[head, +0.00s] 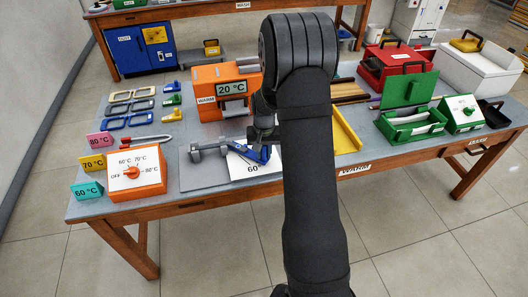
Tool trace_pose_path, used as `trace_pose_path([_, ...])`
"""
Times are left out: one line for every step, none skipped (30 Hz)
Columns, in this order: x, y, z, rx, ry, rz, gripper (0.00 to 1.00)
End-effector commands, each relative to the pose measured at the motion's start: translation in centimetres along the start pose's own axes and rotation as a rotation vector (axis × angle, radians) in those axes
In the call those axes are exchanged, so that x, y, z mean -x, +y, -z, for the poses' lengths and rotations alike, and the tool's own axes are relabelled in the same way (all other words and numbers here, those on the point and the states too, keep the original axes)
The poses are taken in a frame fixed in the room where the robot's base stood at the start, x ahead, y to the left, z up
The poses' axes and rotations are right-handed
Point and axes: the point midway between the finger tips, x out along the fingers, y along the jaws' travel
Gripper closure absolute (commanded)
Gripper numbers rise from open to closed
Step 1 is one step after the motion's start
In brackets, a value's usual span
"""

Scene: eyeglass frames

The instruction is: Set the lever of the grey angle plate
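A grey plate (204,175) lies at the front middle of the table, with a grey block and bar (209,150) standing on it. A white face marked "60" (247,170) is at its right, and a blue part (260,155) lies over that face. I cannot tell which of these parts is the lever. My gripper (262,138) is just above the blue part and the right end of the grey bar. My dark arm covers the area to the right. The fingertips are small and partly hidden, so their opening and any contact are unclear.
An orange box with a "20 °C" display (231,87) stands behind the plate. An orange dial box (135,178) and coloured temperature signs (93,163) are at the left. Eyeglass frames (131,107) lie behind them. A green case (412,122) stands at the right.

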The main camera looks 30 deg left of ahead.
Motion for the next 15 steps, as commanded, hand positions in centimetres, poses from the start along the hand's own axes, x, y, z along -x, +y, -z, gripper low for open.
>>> trace_pose_path([0.0, 0.0, 0.0, 0.000, 0.000, 0.000, 1.00])
trace_pose_path([0.0, 0.0, 0.0, 0.000, 0.000, 0.000, 1.00])
trace_pose_path([0.0, 0.0, 0.0, 0.000, 0.000, 0.000, 1.00])
trace_pose_path([0.0, 0.0, 0.0, 0.000, 0.000, 0.000, 1.00])
trace_pose_path([0.0, 0.0, 0.0, 0.001, 0.000, 0.000, 1.00])
trace_pose_path([0.0, 0.0, 0.1, 0.003, 0.000, 0.000, 1.00])
trace_pose_path([0.0, 0.1, 0.1, 0.006, 0.000, 0.000, 1.00])
trace_pose_path([0.0, 0.1, 0.2, 0.010, 0.000, 0.000, 1.00])
trace_pose_path([0.0, 0.2, 0.3, 0.017, 0.001, 0.000, 1.00])
trace_pose_path([0.0, 0.2, 0.4, 0.025, 0.001, 0.000, 1.00])
trace_pose_path([0.0, 0.3, 0.5, 0.034, 0.001, 0.000, 1.00])
trace_pose_path([0.0, 0.4, 0.7, 0.048, 0.001, 0.000, 1.00])
trace_pose_path([0.0, 0.5, 0.9, 0.061, 0.001, 0.000, 1.00])
trace_pose_path([0.0, 0.6, 1.1, 0.075, 0.001, 0.000, 1.00])
trace_pose_path([0.0, 0.8, 1.4, 0.097, 0.000, 0.000, 1.00])
